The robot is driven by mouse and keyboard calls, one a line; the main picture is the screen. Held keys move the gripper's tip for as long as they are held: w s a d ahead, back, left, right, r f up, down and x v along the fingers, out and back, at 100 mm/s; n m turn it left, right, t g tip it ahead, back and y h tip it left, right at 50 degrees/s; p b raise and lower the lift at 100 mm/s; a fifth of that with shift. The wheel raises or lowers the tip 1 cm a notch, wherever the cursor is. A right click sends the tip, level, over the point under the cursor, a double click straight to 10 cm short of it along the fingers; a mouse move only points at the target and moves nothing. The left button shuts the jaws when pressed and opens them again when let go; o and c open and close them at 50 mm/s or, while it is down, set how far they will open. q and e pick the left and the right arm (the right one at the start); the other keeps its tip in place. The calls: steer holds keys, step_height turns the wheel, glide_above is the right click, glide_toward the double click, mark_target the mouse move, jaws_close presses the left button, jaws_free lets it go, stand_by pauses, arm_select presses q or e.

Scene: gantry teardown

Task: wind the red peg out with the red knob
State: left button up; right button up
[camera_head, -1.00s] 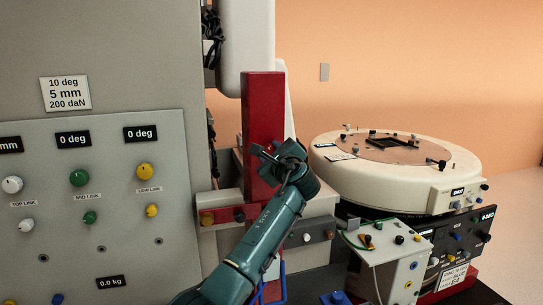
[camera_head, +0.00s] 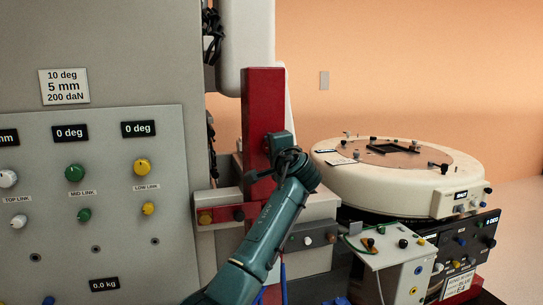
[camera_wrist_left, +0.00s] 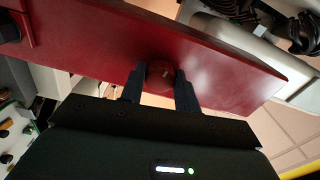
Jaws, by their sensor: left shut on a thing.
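A tall red post (camera_head: 264,100) stands upright at the middle of the head view. In the left wrist view it is a broad red plate (camera_wrist_left: 225,75) running across the picture. The round red knob (camera_wrist_left: 160,77) stands out from its face, between the two dark fingers of my left gripper (camera_wrist_left: 159,88). My left gripper is shut on the knob. In the head view my left gripper (camera_head: 268,160) is against the front of the post and hides the knob. I cannot make out the red peg for certain. My right gripper is not in view.
A grey panel (camera_head: 110,230) with coloured knobs and displays stands at the left. A red bar (camera_head: 222,213) with small knobs crosses below my gripper. A round cream turntable unit (camera_head: 370,185) and a white control box (camera_head: 395,260) stand at the right.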

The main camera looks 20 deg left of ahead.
arm_select(q)
steer(key=n+b, duration=0.3)
steer(key=n, duration=0.4)
steer(key=shift+f+n, duration=0.1)
steer(key=shift+n, duration=0.2)
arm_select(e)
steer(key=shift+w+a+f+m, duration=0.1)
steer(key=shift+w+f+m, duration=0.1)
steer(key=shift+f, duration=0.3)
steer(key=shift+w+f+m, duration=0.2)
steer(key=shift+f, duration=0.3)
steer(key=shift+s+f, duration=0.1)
arm_select(q)
steer(key=o, duration=1)
steer(key=shift+c, duration=0.2)
steer(key=shift+s+d, duration=0.1)
steer(key=b+v, duration=0.2)
steer(key=v, duration=1.1)
steer(key=shift+b, duration=0.3)
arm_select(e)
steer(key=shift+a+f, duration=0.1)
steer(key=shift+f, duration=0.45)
